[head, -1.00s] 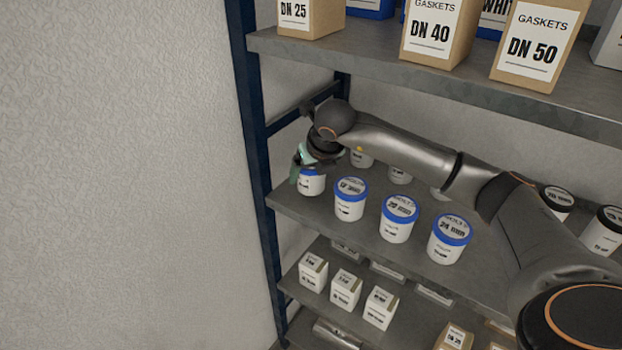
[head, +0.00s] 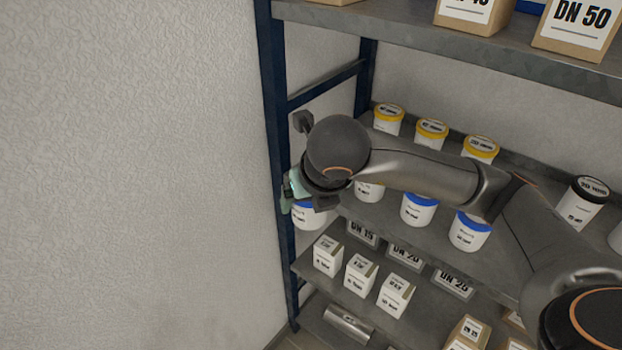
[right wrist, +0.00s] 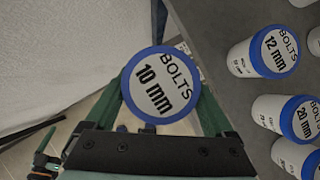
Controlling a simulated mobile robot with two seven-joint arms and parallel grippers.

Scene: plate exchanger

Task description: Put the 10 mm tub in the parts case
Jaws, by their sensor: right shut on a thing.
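The 10 mm tub (head: 309,217) is white with a blue lid. In the right wrist view its lid (right wrist: 160,85) reads "BOLTS 10 mm". My right gripper (head: 298,200) is shut on this tub, with one green finger on each side of it in the right wrist view (right wrist: 160,98). The tub is at the left end of the middle shelf, by the blue upright, and the right wrist view shows floor beneath it. My right wrist hides part of the tub in the head view.
Other blue-lidded tubs stand on the middle shelf (head: 385,222), including the 12 mm tub (right wrist: 265,52) and 20 mm tub (right wrist: 298,118). Yellow-lidded tubs (head: 431,131) stand behind. A blue upright (head: 277,120) and the wall (head: 130,170) are at left. Small boxes (head: 361,275) stand below.

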